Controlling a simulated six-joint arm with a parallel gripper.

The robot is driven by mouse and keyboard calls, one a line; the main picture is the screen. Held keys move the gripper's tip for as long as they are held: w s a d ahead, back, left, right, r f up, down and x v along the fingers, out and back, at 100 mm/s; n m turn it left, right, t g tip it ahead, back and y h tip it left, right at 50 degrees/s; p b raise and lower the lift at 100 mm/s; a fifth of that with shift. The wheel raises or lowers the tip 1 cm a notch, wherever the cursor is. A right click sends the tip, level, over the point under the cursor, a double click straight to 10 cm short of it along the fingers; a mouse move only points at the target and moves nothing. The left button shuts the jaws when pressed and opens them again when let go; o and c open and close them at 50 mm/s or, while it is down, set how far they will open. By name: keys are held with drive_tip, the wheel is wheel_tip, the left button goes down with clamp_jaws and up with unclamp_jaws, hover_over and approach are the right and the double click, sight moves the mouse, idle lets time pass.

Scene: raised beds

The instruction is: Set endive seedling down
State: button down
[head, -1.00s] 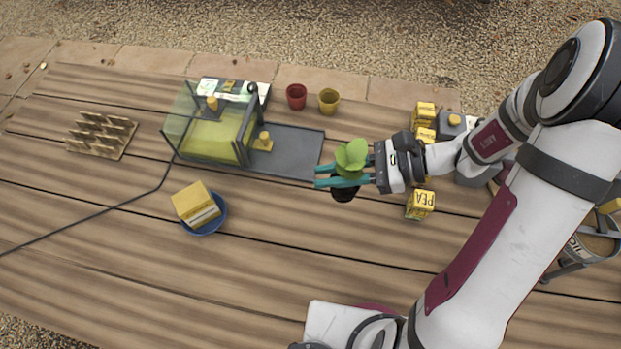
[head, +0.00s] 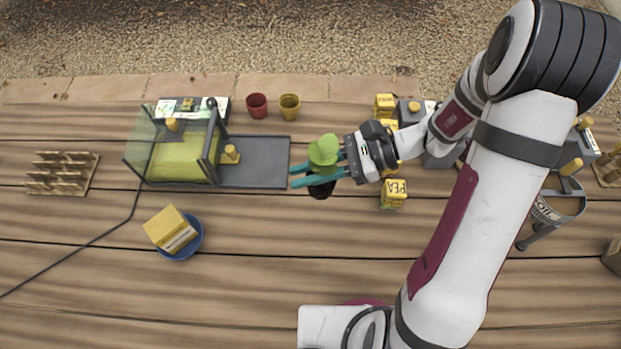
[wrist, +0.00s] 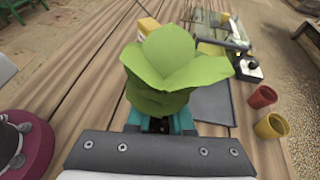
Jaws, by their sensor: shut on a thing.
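The endive seedling (head: 323,150) has rounded bright green leaves over a dark plug (head: 321,188). My gripper (head: 318,176), with teal fingers, is shut on it, just right of the grey tray (head: 262,162). In the wrist view the seedling's leaves (wrist: 172,68) fill the middle and hide most of the fingers (wrist: 181,122). I cannot tell whether the plug touches the wooden table or hangs a little above it.
A clear-lidded propagator box (head: 180,160) stands left of the tray. Red (head: 256,105) and yellow (head: 289,106) pots stand behind. A blue dish (head: 184,240) holds a yellow block (head: 170,229). A PEA block (head: 393,193) is near my wrist. The front table is mostly clear.

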drive_tip(key=w+d+m+t, duration=0.2)
drive_tip(key=w+d, duration=0.6)
drive_tip(key=d, duration=0.3)
drive_tip(key=shift+w+a+f, duration=0.45)
drive_tip(key=shift+a+f, duration=1.35)
drive_tip(key=shift+a, duration=0.05)
drive_tip(key=shift+w+a+f, duration=0.45)
drive_tip(key=shift+a+f, duration=1.4)
drive_tip(key=shift+a, duration=0.05)
drive_tip(key=shift+w+a+f, duration=0.45)
drive_tip(key=shift+a+f, duration=1.35)
drive_tip(key=shift+a, duration=0.05)
drive_tip(key=c, duration=0.8)
unclamp_jaws()
drive_tip(key=shift+f, duration=0.1)
